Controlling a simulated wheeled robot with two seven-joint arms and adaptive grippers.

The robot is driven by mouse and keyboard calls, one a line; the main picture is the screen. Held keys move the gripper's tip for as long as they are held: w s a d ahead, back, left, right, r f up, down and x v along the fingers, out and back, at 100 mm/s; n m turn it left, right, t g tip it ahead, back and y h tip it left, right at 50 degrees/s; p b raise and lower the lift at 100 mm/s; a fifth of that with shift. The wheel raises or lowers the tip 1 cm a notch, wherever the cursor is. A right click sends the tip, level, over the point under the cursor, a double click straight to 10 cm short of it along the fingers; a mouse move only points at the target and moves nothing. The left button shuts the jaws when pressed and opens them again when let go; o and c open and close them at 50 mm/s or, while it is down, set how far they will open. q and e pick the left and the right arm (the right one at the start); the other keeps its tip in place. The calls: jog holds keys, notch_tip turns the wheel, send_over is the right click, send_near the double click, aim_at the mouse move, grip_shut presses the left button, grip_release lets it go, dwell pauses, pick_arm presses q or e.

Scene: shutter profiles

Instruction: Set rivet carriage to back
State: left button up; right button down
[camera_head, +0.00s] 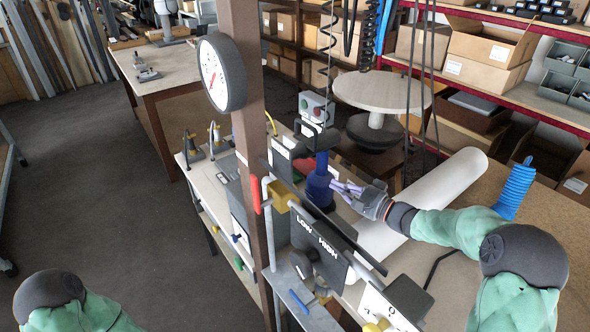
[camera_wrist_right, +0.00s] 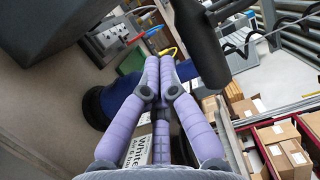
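No part is labelled as the rivet carriage, so I cannot tell for sure which it is. A blue cylindrical tool body (camera_head: 319,184) with a dark upper part stands at the bench machine in the head view; the blue body also shows behind my fingers in the right wrist view (camera_wrist_right: 122,98). My right gripper (camera_head: 336,186) reaches in from the right, its purple fingers beside the blue body. In the right wrist view its fingertips (camera_wrist_right: 158,62) come together with nothing visible between them. Contact with the blue body cannot be told. My left gripper is out of view.
A panel marked LOW and HIGH (camera_head: 322,238) and a red-handled lever (camera_head: 256,194) are in front of the blue body. A post carries a round gauge (camera_head: 222,72). A white roll (camera_head: 430,200) lies under my right arm. A dark rounded bar (camera_wrist_right: 200,45) is close to my fingers.

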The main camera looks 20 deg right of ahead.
pick_arm(q)
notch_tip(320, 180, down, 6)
jog(key=b, duration=0.6)
pick_arm(e)
jog(key=w+a, duration=0.7)
jog(key=a, duration=0.2)
jog(key=shift+a, duration=0.2)
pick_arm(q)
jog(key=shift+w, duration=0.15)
pick_arm(e)
jog(key=shift+w, duration=0.1)
